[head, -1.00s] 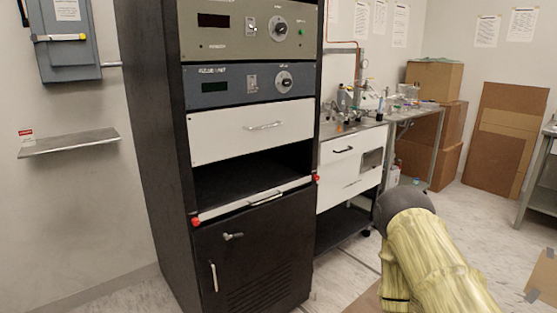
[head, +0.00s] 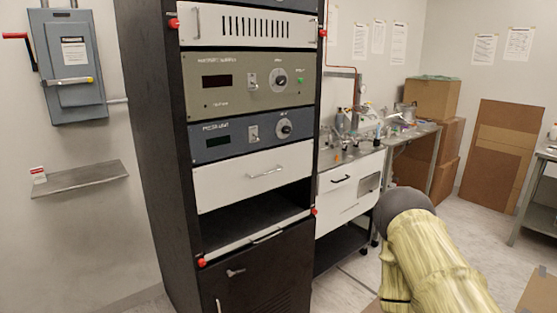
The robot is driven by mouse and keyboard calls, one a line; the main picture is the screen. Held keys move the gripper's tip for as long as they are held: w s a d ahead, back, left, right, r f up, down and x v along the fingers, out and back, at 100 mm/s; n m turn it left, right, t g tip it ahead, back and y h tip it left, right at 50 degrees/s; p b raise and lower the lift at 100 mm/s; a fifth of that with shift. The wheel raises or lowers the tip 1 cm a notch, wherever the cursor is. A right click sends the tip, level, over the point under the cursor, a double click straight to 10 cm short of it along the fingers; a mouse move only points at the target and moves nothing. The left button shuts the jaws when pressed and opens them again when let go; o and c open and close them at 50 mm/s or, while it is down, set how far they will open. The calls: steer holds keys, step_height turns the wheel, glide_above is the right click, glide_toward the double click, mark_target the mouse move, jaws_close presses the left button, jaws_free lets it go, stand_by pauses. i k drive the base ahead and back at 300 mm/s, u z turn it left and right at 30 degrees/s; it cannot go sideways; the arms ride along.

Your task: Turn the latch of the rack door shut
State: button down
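The black rack door (head: 265,283) is at the bottom of the tall black rack, and it looks flush with the rack front. Its small metal latch (head: 236,272) sits near the door's upper left, with the lever lying roughly sideways. A vertical pale door handle (head: 218,306) is below it, cut off by the lower picture edge. My arm, in a yellow cover with a dark grey joint, is at the lower right, apart from the rack. My gripper is out of view.
Above the door are an open black bay, a white drawer (head: 255,174) and instrument panels (head: 250,87). Red knobs (head: 201,262) stick out at the rack's edges. A white cabinet (head: 348,195) stands close on the right. A wall shelf (head: 80,178) is at left. Some floor shows between cabinet and arm.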

mark_target(229, 273)
steer(key=k, duration=0.65)
steer(key=u, duration=0.6)
steer(key=i, duration=1.1)
steer(key=z, duration=0.5)
